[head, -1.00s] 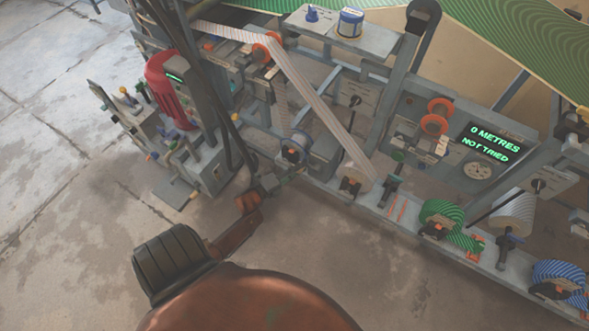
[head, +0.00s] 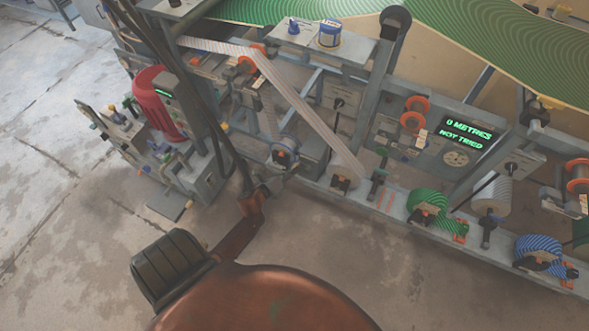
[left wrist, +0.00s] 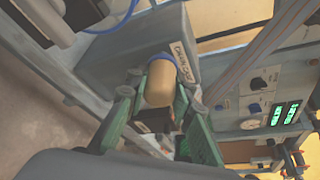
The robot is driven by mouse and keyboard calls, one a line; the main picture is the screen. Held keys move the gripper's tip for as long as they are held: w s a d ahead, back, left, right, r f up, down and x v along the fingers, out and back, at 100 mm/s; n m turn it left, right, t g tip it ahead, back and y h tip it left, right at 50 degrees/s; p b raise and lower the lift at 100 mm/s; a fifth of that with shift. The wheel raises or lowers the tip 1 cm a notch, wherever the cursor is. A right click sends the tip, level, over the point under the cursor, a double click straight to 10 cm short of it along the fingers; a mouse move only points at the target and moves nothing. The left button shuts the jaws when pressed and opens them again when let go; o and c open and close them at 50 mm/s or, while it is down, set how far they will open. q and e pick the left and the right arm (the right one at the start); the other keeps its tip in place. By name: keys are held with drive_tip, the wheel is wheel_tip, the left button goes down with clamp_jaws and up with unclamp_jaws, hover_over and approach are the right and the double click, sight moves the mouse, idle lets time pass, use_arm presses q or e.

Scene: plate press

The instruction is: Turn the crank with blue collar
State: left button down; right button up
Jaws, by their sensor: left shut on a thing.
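In the left wrist view, the crank handle (left wrist: 159,84) is a tan, rounded grip with a blue collar at its far end. It stands in front of a grey housing (left wrist: 135,50) with a white label. The green fingers of my left gripper (left wrist: 158,100) are on either side of the handle and shut on it. The handle is too small or hidden to make out there. My right gripper is not in view.
A display (head: 468,133) reads "0 METRES NOT TRIED". A white strip (head: 300,100) runs down across the machine. Green (head: 428,203) and blue (head: 540,250) patterned rolls sit along the front rail. A red motor-like cylinder (head: 156,100) stands at left. The floor in front is clear.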

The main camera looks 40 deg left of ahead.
use_arm(q)
drive_tip(key=shift+d, duration=0.1)
idle(0.3)
drive_tip(key=c, duration=1.7)
unclamp_jaws()
drive_tip(key=v, duration=1.2)
